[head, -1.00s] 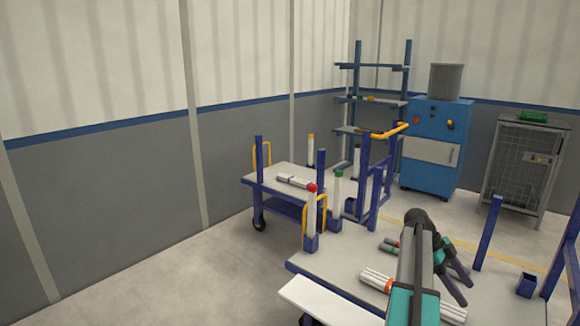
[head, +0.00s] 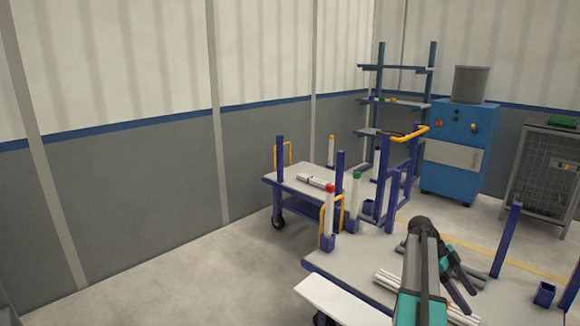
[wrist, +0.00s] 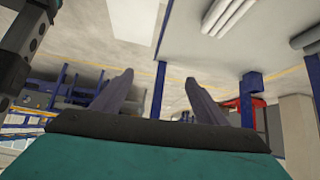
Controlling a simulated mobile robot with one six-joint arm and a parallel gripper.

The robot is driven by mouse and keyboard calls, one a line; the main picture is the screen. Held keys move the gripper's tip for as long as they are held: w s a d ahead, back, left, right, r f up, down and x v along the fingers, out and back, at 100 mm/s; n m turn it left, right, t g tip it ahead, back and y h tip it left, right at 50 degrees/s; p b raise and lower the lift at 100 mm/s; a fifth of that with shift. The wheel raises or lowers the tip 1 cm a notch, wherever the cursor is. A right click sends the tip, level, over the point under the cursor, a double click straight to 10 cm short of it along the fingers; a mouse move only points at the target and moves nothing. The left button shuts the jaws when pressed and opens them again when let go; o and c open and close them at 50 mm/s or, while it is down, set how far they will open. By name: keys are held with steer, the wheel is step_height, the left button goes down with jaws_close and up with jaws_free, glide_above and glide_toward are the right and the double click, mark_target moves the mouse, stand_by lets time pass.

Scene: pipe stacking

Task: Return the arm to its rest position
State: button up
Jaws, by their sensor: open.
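My gripper (wrist: 160,98) shows in the wrist view with its two dark fingers spread apart and nothing between them. In the head view my gripper (head: 463,282) hangs at the end of my arm, above the near cart (head: 345,262) at the lower right. Part of the gripper is hidden behind my arm. A bundle of white pipes (head: 388,282) lies on the near cart, partly covered by my arm. White pipes (wrist: 232,14) also show in the wrist view at the upper right, apart from the fingers.
A far cart (head: 290,182) carries a few lying pipes (head: 315,181). A blue shelf rack (head: 395,101), a blue cabinet (head: 455,130) and a mesh cage (head: 540,175) stand behind. Floor at left is clear.

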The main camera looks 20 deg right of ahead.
steer(key=w+a+f+n+p, duration=0.3)
steer(key=w+a+f, duration=0.25)
steer(key=a, duration=0.45)
steer(key=w+a+f+n+p, duration=0.2)
steer(key=w+a+f+p, duration=0.15)
steer(key=a+f, duration=0.55)
steer(key=s+a+f+n+p, duration=0.1)
steer(key=a+f+n+p, duration=0.15)
steer(key=a, duration=0.65)
steer(key=s+a+f+n+p, duration=0.1)
steer(key=a+f+n, duration=0.3)
steer(key=a, duration=0.5)
steer(key=s+a+f+n+t+y+p, duration=0.1)
steer(key=s+a+f+n+y+p, duration=0.1)
steer(key=s+a+f+n, duration=0.2)
steer(key=s+a+f+n+t+y+p, duration=0.1)
steer(key=s+a+f+n, duration=0.3)
steer(key=s+a+n, duration=0.7)
steer(key=a+n+t+p, duration=0.1)
steer(key=a+n, duration=0.3)
steer(key=a, duration=0.4)
steer(key=shift+a+f+y, duration=0.15)
steer(key=shift+a+y, duration=0.1)
steer(key=shift+y, duration=0.15)
